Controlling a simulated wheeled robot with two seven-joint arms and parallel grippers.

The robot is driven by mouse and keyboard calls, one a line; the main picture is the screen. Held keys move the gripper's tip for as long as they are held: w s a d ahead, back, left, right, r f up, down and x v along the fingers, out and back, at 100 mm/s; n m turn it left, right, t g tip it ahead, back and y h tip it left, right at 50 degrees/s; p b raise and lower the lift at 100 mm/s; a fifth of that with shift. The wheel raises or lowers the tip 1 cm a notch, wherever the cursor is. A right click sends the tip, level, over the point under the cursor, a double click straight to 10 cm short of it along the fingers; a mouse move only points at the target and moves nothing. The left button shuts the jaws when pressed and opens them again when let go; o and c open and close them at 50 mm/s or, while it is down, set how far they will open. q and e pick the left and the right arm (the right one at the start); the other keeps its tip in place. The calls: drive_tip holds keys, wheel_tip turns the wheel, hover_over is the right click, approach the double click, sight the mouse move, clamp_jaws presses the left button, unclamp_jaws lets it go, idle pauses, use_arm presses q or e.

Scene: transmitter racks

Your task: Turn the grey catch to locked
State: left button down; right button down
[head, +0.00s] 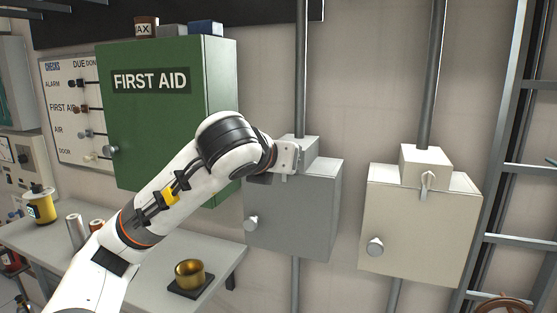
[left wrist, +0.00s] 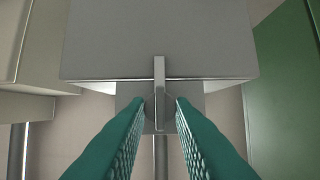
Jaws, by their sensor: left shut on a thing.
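The grey box (head: 292,212) hangs on the wall with a smaller grey housing (head: 305,151) on top, under a pipe. In the left wrist view, which appears upside down, the grey catch (left wrist: 159,78) is a narrow straight bar in line with the pipe, overlapping the edge of the grey box. The green fingers of my left gripper (left wrist: 160,104) stand on either side of it, shut on it. My right gripper is not in view.
A cream box (head: 420,225) with its own light catch (head: 428,183) hangs to the right. A green first aid cabinet (head: 160,130) is close on the left, behind my arm. A bench (head: 225,268) with a brass cup (head: 189,273) lies below.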

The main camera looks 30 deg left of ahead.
use_arm(q)
drive_tip(key=shift+f, duration=0.15)
drive_tip(key=c, duration=1.2)
unclamp_jaws()
drive_tip(key=shift+c, duration=0.2)
drive_tip(key=shift+s, duration=0.1)
drive_tip(key=v, duration=1.2)
